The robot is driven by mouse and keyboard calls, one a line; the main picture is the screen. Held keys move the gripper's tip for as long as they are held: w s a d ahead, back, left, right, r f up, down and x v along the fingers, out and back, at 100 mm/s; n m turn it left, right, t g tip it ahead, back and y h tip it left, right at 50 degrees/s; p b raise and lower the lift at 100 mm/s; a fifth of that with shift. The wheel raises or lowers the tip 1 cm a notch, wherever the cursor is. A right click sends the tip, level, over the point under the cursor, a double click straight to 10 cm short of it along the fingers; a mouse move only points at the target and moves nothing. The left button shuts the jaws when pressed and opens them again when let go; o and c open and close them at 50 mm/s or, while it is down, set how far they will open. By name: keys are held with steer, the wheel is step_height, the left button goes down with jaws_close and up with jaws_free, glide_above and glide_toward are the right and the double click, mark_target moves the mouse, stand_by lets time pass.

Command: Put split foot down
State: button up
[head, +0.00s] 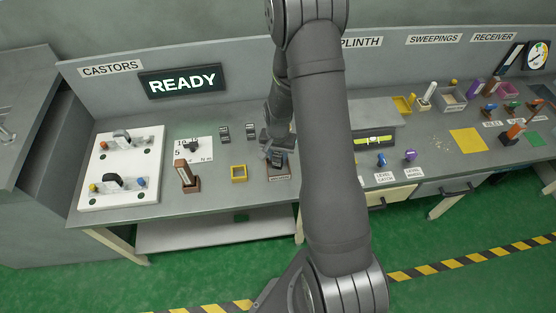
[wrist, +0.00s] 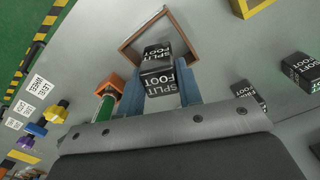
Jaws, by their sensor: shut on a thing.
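My gripper (wrist: 160,92) is shut on a black block lettered SPLIT FOOT (wrist: 158,78), with a blue finger on each side of it. The block's far end reaches over the open brown square frame (wrist: 128,49). I cannot tell whether it touches the surface inside the frame. In the head view my gripper (head: 275,152) is low over the bench at the brown frame (head: 279,178), largely behind my own arm. A second dark block, lettered FOOT (wrist: 247,95), stands to the right in the wrist view, beside a SOFT FOOT block (wrist: 301,70).
An orange-and-green piece (wrist: 106,97) is close to the left finger in the wrist view.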

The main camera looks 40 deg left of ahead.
mark_target(278, 160)
steer(key=shift+f, duration=1.55)
steer(key=shift+f, duration=0.1)
steer(key=o, duration=1)
step_height(278, 160, up, 12)
steer(key=shift+r, duration=0.15)
step_height(278, 160, down, 12)
steer(key=shift+f, duration=0.1)
steer(key=shift+r, duration=1)
